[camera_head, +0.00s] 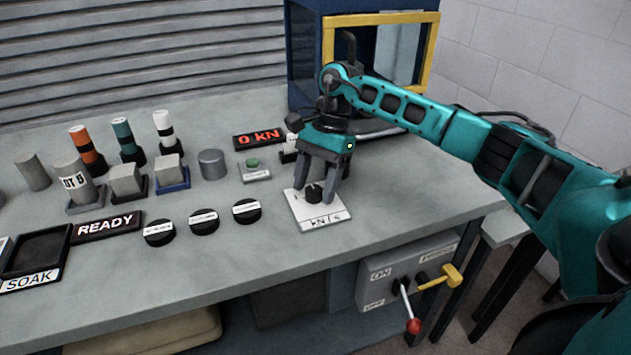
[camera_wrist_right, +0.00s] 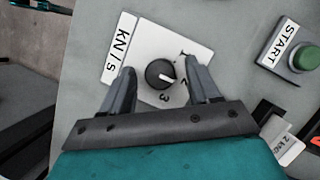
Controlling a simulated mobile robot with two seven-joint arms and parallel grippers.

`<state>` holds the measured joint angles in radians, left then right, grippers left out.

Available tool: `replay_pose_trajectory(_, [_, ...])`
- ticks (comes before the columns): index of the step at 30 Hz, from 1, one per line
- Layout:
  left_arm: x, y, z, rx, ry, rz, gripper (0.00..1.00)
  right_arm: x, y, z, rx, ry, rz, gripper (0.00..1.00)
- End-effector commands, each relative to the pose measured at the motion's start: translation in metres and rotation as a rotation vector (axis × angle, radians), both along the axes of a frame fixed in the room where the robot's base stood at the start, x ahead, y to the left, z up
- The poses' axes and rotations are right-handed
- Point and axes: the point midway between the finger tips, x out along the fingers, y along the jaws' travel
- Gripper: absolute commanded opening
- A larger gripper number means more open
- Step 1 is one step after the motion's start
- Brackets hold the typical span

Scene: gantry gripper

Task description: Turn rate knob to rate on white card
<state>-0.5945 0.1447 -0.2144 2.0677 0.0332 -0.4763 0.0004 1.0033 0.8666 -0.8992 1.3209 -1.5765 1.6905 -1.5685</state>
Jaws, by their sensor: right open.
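The black round rate knob (camera_head: 314,194) sits on a white plate (camera_head: 318,222) marked kN/s near the bench's front right. In the right wrist view the knob (camera_wrist_right: 160,74) has a white pointer line aimed to the right, roughly toward the 2. The figures 1, 2 and 3 stand around it, partly covered by a finger. My right gripper (camera_wrist_right: 162,76) is open, its fingers on either side of the knob with gaps visible. A white card (camera_wrist_right: 290,150), apparently reading 2 kN, shows partly at the wrist view's right edge. My left gripper is not in view.
A green START button (camera_head: 253,163) stands left of the plate, with a red 0 kN display (camera_head: 258,138) behind it. Three black discs (camera_head: 203,222) lie further left. A yellow-framed machine (camera_head: 431,50) stands behind the arm. A switch box (camera_head: 385,285) hangs below the bench edge.

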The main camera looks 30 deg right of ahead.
Motion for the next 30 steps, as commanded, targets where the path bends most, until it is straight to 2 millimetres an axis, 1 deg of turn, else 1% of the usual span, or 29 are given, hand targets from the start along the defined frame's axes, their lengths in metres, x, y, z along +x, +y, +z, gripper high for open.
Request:
replay_pose_trajectory(2, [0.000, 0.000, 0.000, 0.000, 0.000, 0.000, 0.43, 0.001, -0.001, 0.003, -0.001, -0.001, 0.000, 0.61])
replay_pose_trajectory(5, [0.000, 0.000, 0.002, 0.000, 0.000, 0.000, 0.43, 0.002, -0.005, 0.014, 0.000, -0.002, -0.001, 0.61])
replay_pose_trajectory(8, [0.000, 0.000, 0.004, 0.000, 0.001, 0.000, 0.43, 0.005, -0.012, 0.032, 0.000, -0.004, -0.002, 0.61])
replay_pose_trajectory(15, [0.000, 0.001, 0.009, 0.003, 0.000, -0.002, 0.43, 0.012, -0.031, 0.082, 0.001, -0.004, -0.003, 0.61])
replay_pose_trajectory(18, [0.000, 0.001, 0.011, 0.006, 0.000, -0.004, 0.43, 0.015, -0.038, 0.099, 0.000, -0.004, -0.002, 0.61])
replay_pose_trajectory(21, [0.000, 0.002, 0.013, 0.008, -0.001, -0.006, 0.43, 0.016, -0.042, 0.111, 0.000, -0.003, -0.001, 0.61])
replay_pose_trajectory(24, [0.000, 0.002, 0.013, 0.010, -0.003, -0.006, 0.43, 0.017, -0.045, 0.117, 0.000, -0.001, 0.000, 0.61])
replay_pose_trajectory(30, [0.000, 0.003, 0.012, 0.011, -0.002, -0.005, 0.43, 0.017, -0.046, 0.120, 0.000, 0.000, 0.001, 0.61])
